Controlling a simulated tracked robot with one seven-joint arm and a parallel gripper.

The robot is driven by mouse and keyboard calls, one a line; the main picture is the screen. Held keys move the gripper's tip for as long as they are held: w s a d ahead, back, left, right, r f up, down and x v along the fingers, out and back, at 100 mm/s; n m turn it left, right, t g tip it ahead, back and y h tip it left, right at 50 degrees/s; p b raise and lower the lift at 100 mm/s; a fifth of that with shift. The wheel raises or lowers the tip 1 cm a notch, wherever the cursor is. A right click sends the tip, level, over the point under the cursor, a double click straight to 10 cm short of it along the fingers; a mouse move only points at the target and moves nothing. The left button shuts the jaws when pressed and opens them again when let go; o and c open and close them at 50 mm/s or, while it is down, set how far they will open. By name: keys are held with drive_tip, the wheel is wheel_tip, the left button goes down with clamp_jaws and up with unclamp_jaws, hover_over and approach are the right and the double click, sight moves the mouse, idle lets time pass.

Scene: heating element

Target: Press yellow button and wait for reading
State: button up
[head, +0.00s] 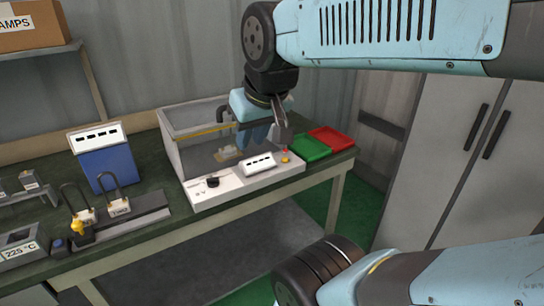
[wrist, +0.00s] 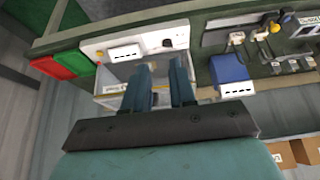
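The yellow button (head: 285,159) sits at the right end of the white front panel (head: 230,184) of a clear-walled test box, just below a small red button or light (head: 285,151). The panel's display (head: 258,163) shows only dashes; it also shows dashes in the wrist view (wrist: 125,53). My gripper (head: 256,142) hangs over the box, behind the panel and to the left of the yellow button, apart from it. In the wrist view my gripper (wrist: 162,66) has its two fingers apart with nothing between them. Its fingers hide part of the box.
A green tray (head: 309,148) and a red tray (head: 332,139) lie right of the box. A blue meter (head: 106,161) with a dashed display stands left.

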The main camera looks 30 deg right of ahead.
clamp_jaws()
idle(1.1)
